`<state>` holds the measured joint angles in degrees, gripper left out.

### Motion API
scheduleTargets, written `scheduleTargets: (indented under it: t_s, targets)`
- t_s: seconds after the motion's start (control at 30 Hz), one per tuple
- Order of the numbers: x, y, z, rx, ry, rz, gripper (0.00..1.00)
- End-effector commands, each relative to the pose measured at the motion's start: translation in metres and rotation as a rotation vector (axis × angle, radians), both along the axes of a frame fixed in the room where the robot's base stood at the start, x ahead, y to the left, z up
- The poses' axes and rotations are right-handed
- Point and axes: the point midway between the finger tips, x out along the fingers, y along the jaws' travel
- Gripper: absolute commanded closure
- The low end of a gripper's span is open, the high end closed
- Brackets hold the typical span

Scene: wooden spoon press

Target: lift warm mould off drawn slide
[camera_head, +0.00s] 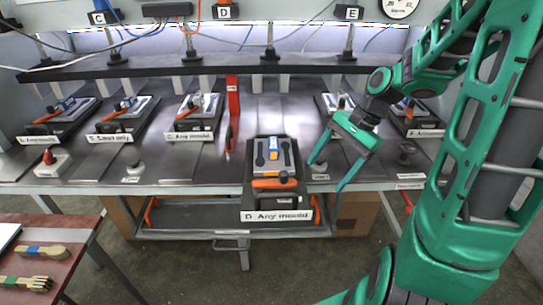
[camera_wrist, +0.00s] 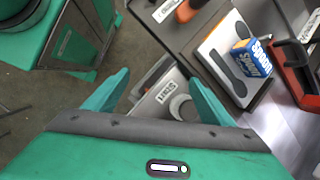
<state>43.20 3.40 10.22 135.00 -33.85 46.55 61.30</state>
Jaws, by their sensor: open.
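The drawn slide (camera_head: 247,196), labelled "D. Any mould", is pulled out toward the front of the press table. The mould (camera_head: 262,157) lies on it, a grey plate with dark spoon shapes, a blue and orange block on top and an orange handle (camera_head: 274,183) at its front. The wrist view shows the mould (camera_wrist: 213,50) at upper right, with a blue box marked "Spoon" (camera_wrist: 252,58) on it. My gripper (camera_head: 330,178) is open and empty, to the right of the slide and apart from the mould. Its fingers (camera_wrist: 158,92) point toward the table edge near a "Start" label.
Other slides with moulds stand at left (camera_head: 55,117), (camera_head: 122,117), centre (camera_head: 193,115) and far right (camera_head: 417,117).

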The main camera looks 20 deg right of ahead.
Motion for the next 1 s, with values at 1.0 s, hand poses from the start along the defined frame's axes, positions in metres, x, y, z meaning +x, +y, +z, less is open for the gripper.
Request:
scheduleTargets:
  t_s: [1.0]
  targets:
    - [0.111,0.064,0.046,0.798,0.192,-0.501,0.23]
